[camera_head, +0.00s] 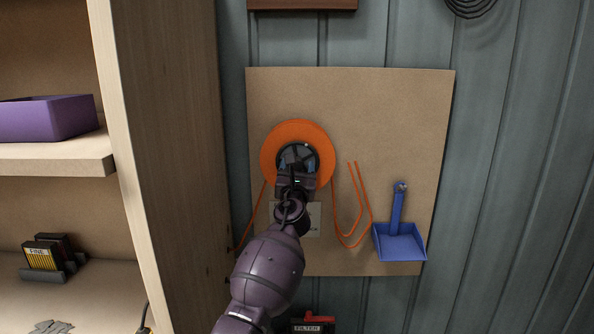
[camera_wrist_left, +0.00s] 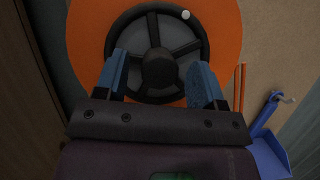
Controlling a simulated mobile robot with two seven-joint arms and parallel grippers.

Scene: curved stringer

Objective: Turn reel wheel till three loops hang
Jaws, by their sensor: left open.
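An orange reel (camera_head: 291,130) is mounted on a tan board on the wall, with a dark spoked wheel (camera_head: 306,148) at its centre. The wheel fills the upper middle of the left wrist view (camera_wrist_left: 153,20), with a dark hub and a small white knob (camera_wrist_left: 186,14) near its rim. My left gripper (camera_head: 296,158) is at the wheel, its blue fingers (camera_wrist_left: 161,80) apart on either side of the hub. I cannot tell whether they touch it. Orange line (camera_head: 359,205) hangs in loops right of the reel, and another strand (camera_head: 251,221) hangs to its left. My right gripper is out of view.
A blue dustpan (camera_head: 399,240) hangs on the board (camera_head: 420,110) right of the loops. A wooden shelf unit (camera_head: 180,150) stands close on the left, with a purple bin (camera_head: 45,119). A box labelled FILTER (camera_head: 312,327) is below the board.

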